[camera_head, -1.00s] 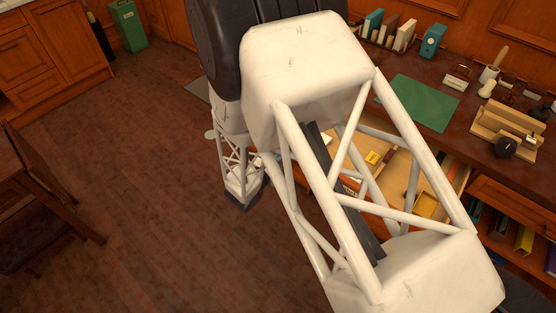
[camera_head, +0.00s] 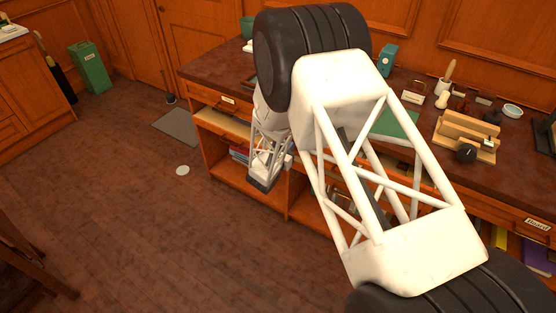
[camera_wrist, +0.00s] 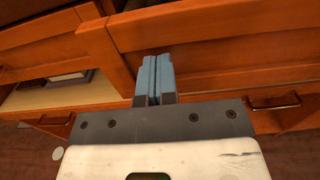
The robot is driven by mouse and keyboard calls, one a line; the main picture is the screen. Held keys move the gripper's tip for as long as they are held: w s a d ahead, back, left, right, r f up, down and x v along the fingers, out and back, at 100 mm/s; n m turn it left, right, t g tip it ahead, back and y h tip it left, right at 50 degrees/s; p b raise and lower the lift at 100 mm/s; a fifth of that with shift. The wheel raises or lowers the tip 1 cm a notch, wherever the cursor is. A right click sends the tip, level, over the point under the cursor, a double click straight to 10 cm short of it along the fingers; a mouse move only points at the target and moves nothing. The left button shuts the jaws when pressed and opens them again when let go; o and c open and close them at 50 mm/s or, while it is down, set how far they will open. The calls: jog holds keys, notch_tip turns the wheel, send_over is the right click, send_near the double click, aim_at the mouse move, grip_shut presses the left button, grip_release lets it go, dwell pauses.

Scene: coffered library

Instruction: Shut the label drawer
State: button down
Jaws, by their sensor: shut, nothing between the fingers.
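In the wrist view my gripper (camera_wrist: 157,60) is shut and empty. Its two blue fingers lie together, pointing at the wooden front of the desk; I cannot tell whether they touch it. A pulled-out drawer (camera_wrist: 28,99) with a pale inside and a grey item in it is left of the fingers. A closed-looking front with a metal handle (camera_wrist: 272,103) is to the right. In the head view a pale open drawer (camera_head: 222,124) sticks out at the desk's left end. I cannot read which one is the label drawer. My arm hides the desk's middle.
The dark desk top (camera_head: 214,68) carries a green mat (camera_head: 396,124), a wooden rack (camera_head: 464,135) and small tools. A green bin (camera_head: 89,67) stands back left. A grey mat (camera_head: 179,126) and a pale disc (camera_head: 183,170) lie on the floor.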

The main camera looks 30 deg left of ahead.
jog(key=w, duration=0.7)
jog(key=shift+w, duration=0.2)
jog(key=shift+s, duration=0.2)
jog(key=s, duration=1.3)
jog(key=shift+s, duration=0.3)
